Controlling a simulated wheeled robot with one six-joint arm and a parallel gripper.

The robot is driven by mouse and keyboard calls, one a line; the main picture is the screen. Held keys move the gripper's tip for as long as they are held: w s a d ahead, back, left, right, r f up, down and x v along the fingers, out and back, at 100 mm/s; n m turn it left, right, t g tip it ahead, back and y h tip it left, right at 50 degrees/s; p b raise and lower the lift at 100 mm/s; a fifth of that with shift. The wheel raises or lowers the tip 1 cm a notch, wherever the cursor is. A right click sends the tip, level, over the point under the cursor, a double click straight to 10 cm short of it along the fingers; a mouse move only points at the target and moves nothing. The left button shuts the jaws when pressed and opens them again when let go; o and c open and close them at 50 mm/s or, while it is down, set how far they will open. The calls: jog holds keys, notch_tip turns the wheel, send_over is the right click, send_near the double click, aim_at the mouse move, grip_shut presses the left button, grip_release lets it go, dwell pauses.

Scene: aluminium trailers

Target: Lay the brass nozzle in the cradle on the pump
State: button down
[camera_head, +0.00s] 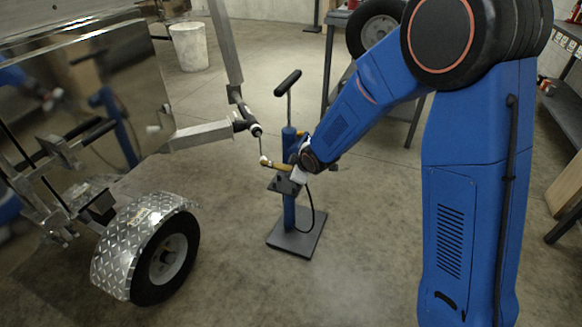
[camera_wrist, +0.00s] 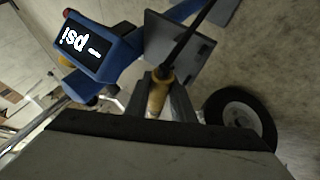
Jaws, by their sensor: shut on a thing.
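The blue pump (camera_head: 289,208) stands upright on a flat dark base plate, with a black T-handle on top. In the wrist view its gauge head (camera_wrist: 90,45) reads "psi", and the base plate (camera_wrist: 180,48) lies beyond. My gripper (camera_wrist: 164,98) is shut on the brass nozzle (camera_wrist: 157,93), with the black hose running from it. In the head view the nozzle (camera_head: 281,167) points left, held across the front of the pump column. A dark bracket-like part (camera_head: 282,185) sits just below it; I cannot tell whether this is the cradle or whether the nozzle touches it.
An aluminium trailer (camera_head: 90,85) with a chequer-plate fender (camera_head: 125,240) and wheel (camera_head: 168,262) stands left. Its tongue (camera_head: 203,134) reaches close to the pump. A white bucket (camera_head: 189,47) is behind. The floor in front of the pump is clear.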

aim_at(290, 187)
jog(key=shift+f, duration=2.75)
jog(key=shift+s+d+f, duration=0.1)
jog(key=shift+s+f, duration=0.1)
jog(key=shift+f, duration=0.25)
jog(key=shift+s+d+f, duration=0.1)
jog(key=shift+s+f, duration=0.05)
jog(key=shift+f, duration=0.3)
jog(key=c, duration=1.5)
grip_release()
jog(key=shift+s+f, duration=0.1)
jog(key=shift+c, duration=0.2)
jog(key=shift+o, duration=0.5)
jog(key=w+r+v, duration=0.1)
jog(key=v, duration=1.7)
jog(key=shift+a, duration=0.25)
jog(key=shift+s+d+r, duration=0.1)
jog(key=shift+s+r, duration=0.05)
